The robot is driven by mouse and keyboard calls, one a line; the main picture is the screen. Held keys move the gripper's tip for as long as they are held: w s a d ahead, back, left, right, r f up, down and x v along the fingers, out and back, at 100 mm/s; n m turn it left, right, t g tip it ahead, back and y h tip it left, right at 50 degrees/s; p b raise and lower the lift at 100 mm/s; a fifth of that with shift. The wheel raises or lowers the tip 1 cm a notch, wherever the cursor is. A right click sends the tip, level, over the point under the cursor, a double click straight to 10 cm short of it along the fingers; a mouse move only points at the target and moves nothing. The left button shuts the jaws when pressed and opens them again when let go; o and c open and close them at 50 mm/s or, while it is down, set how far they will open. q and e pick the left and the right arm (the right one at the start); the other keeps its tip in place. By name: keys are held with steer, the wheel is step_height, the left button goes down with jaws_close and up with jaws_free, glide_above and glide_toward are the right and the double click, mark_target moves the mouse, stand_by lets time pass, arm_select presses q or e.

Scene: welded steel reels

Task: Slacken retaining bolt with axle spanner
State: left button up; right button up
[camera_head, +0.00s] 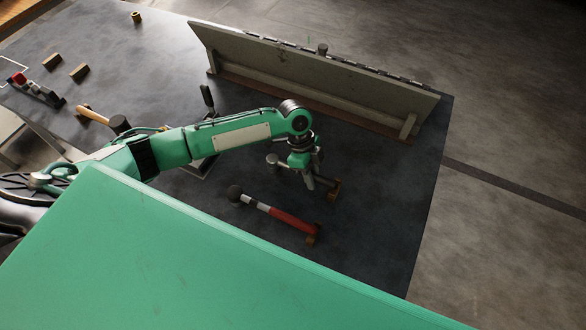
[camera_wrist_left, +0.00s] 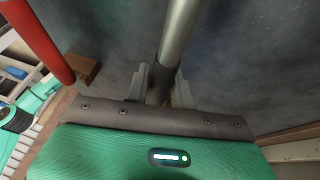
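My left gripper (camera_head: 310,183) points down over the table. A grey metal bar tool (camera_head: 274,160) lies at the gripper; I take it for the axle spanner. In the left wrist view its round silver shaft (camera_wrist_left: 178,38) runs between my two fingers (camera_wrist_left: 160,80). The fingers flank the shaft closely, but whether they press on it is unclear. A wooden block (camera_head: 335,190) is beside the fingers. A short stud (camera_head: 322,49) stands at the grey panel's top edge; I cannot tell whether it is the retaining bolt. My right gripper is not in view.
A red and white tool with a black ball end (camera_head: 292,222) lies nearer, its red end at a wooden block (camera_head: 312,238). A long grey panel (camera_head: 310,75) stands along the table's back. A mallet (camera_head: 95,115) and several small blocks lie at left. The dark table (camera_head: 385,225) is clear at right.

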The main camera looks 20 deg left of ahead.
arm_select(q)
jaws_close()
steer(key=shift+r+p, duration=0.5)
steer(key=shift+r, duration=0.1)
step_height(320, 180, up, 6)
steer(key=p, duration=0.5)
